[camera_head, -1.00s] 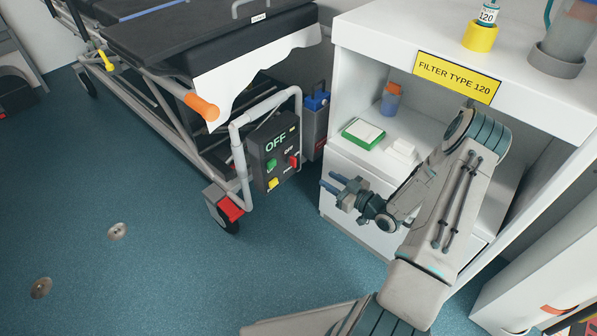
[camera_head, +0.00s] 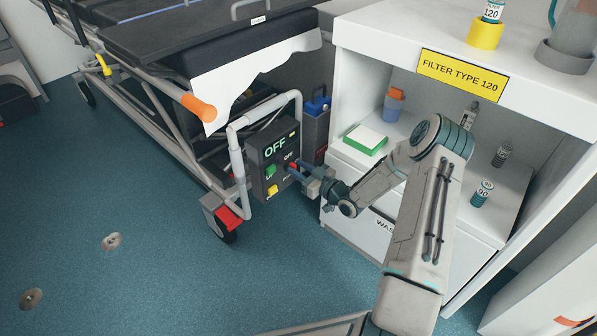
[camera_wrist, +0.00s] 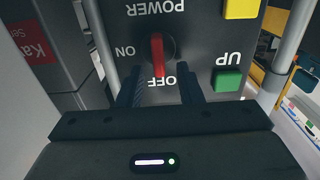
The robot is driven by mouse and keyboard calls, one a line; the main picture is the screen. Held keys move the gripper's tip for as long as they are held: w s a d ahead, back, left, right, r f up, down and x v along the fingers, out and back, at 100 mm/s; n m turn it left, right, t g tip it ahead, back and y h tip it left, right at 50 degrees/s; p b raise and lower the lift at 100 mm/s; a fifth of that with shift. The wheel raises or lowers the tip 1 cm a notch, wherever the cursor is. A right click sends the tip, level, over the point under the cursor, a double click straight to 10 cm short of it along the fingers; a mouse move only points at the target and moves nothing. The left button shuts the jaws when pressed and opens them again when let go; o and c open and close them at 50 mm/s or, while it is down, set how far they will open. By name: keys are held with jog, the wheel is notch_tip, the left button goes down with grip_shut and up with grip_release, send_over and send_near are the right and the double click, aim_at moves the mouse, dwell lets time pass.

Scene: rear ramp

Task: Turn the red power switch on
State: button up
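The dark control box (camera_head: 265,150) is mounted on the stretcher's end frame, and its display reads OFF. In the wrist view the red power switch (camera_wrist: 157,52) is a lever on the box face. Its tip points at the OFF label, with the ON label to one side. My gripper (camera_wrist: 160,90) is open, its two dark fingers on either side of the lever's tip end with gaps between. In the head view my gripper (camera_head: 291,170) is close at the box's right side and largely hides the switch.
A green button (camera_wrist: 229,80) and a yellow button (camera_wrist: 242,8) sit beside the switch. The stretcher's grey tube frame (camera_head: 238,160) surrounds the box. A dark case (camera_head: 315,130) stands behind. The white cabinet (camera_head: 365,185) is close on the right.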

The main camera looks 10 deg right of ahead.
jog(key=shift+w+a, duration=0.1)
grip_shut()
